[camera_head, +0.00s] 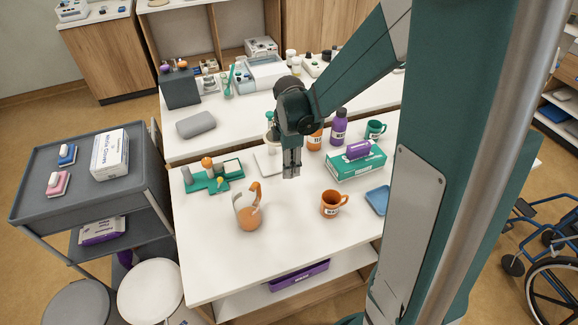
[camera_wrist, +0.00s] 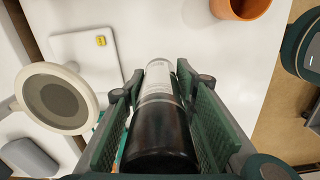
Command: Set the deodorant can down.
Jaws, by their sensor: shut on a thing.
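My gripper (camera_head: 292,172) hangs over the middle of the white table (camera_head: 295,225). It is shut on the deodorant can. In the wrist view the can (camera_wrist: 160,115) lies between the two green finger pads, with a dark end near the camera and a pale, labelled body beyond. In the head view the can is mostly hidden by the fingers. White tabletop shows past its far end; I cannot tell whether it touches.
An orange mug (camera_head: 331,205) and blue tray (camera_head: 377,199) stand right, an orange pitcher-like object (camera_head: 249,216) front left. A flat white plate (camera_wrist: 80,65) lies beside a round-headed item (camera_wrist: 58,98). A green box (camera_head: 357,168) is at right. Bare tabletop lies below the gripper.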

